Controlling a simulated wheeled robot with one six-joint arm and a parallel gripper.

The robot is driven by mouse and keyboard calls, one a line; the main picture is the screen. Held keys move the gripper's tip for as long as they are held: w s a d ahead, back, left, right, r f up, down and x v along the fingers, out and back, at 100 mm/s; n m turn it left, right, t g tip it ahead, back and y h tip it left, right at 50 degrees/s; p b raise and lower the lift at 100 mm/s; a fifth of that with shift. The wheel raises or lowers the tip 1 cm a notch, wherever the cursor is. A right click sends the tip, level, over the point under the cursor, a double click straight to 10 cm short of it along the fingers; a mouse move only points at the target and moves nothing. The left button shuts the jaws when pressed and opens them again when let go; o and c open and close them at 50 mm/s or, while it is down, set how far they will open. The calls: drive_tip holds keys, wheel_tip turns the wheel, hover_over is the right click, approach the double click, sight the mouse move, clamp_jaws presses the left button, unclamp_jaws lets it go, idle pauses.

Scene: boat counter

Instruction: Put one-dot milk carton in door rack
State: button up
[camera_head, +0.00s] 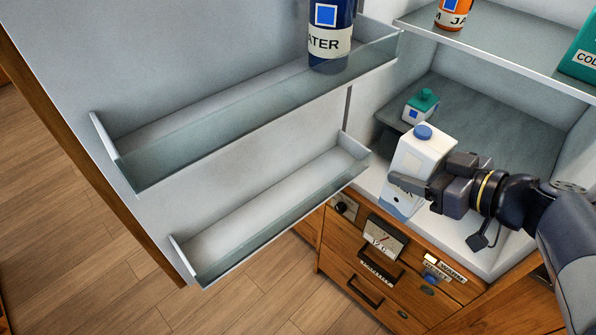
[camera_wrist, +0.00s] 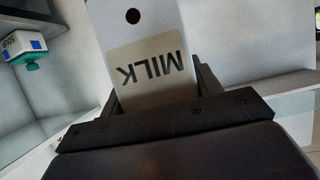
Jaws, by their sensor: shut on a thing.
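The milk carton (camera_head: 417,157) is white with a blue cap and stands slightly tilted at the front opening of the fridge. In the wrist view the carton (camera_wrist: 140,55) shows a MILK label and one dark dot, upside down. My gripper (camera_head: 412,184) is shut on the milk carton; in the wrist view its fingers (camera_wrist: 160,98) lie on both sides of it. The door rack has an upper shelf (camera_head: 210,118) and a lower shelf (camera_head: 255,217) on the open door at left. The lower shelf is empty.
A blue WATER bottle (camera_head: 329,42) stands at the right end of the upper door shelf. A small green-capped container (camera_head: 420,107) sits inside the fridge behind the carton. An orange jar (camera_head: 453,13) and green box (camera_head: 583,53) are on the top fridge shelf. Wooden drawers (camera_head: 375,262) lie below.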

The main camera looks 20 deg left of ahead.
drive_tip(key=w+a, duration=0.3)
drive_tip(key=a, duration=0.2)
drive_tip(key=w+a+p, duration=0.1)
drive_tip(key=w+a, duration=0.2)
drive_tip(key=a, duration=0.3)
drive_tip(key=w+a, duration=0.2)
drive_tip(key=a, duration=0.4)
drive_tip(key=shift+w+a, duration=0.15)
drive_tip(key=shift+w, duration=0.25)
drive_tip(key=shift+f, duration=0.55)
wheel_tip(320, 180, down, 5)
drive_tip(key=shift+f+b, duration=0.1)
drive_tip(key=shift+b, duration=0.8)
drive_tip(key=shift+w+a+f, duration=0.15)
drive_tip(key=shift+a+f, duration=0.05)
drive_tip(key=shift+f, duration=0.1)
drive_tip(key=shift+f, duration=0.1)
drive_tip(key=o, duration=1.6)
drive_tip(key=shift+f, duration=0.1)
